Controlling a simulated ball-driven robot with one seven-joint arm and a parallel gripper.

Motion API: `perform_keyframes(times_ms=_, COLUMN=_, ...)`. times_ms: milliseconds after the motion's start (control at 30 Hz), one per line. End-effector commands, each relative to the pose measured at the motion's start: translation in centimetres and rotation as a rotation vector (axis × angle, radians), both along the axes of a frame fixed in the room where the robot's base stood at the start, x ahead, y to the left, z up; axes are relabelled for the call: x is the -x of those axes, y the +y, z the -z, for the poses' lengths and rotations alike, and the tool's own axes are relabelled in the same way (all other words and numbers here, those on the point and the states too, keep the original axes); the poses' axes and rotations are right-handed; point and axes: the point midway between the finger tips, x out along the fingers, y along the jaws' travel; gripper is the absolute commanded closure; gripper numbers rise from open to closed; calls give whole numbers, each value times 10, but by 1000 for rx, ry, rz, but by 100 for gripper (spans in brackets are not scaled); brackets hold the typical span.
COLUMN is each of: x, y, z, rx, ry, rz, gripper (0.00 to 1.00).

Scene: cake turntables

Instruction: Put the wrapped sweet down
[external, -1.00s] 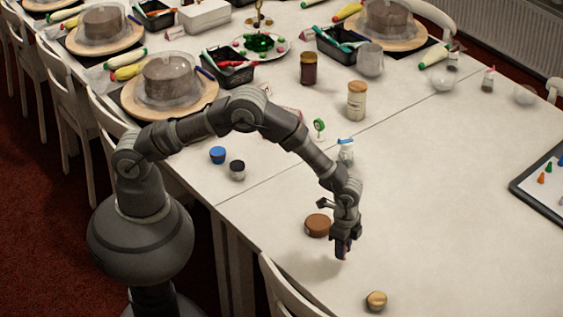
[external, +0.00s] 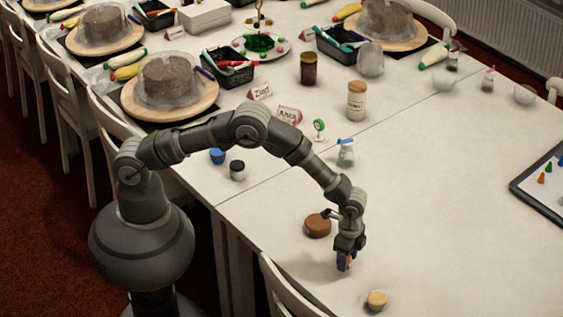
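My gripper (external: 344,258) points down, low over the front part of the white table. A small bluish and pinkish thing, seemingly the wrapped sweet (external: 343,263), shows between its fingertips, and the fingers look closed on it. The fingers hide most of it. I cannot tell whether its lower end touches the table.
A brown round lid or tub (external: 317,225) stands just left of my gripper. A small tan-topped jar (external: 377,300) stands to the front right. The table (external: 440,210) is clear to the right.

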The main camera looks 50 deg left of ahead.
Motion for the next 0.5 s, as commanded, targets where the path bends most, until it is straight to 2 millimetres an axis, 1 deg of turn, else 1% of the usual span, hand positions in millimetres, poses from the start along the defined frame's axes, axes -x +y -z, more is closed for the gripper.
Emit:
perform_keyframes(times_ms=167, x=0, y=0, z=-1, rx=0, ry=0, rz=0, gripper=50)
perform_keyframes(times_ms=267, x=0, y=0, z=-8, rx=1, ry=0, rz=0, gripper=50)
perform_keyframes(times_ms=367, x=0, y=0, z=-25, rx=2, ry=-2, rz=0, gripper=50)
perform_keyframes(times_ms=500, x=0, y=0, z=-61, rx=3, ry=-1, rz=-1, gripper=50)
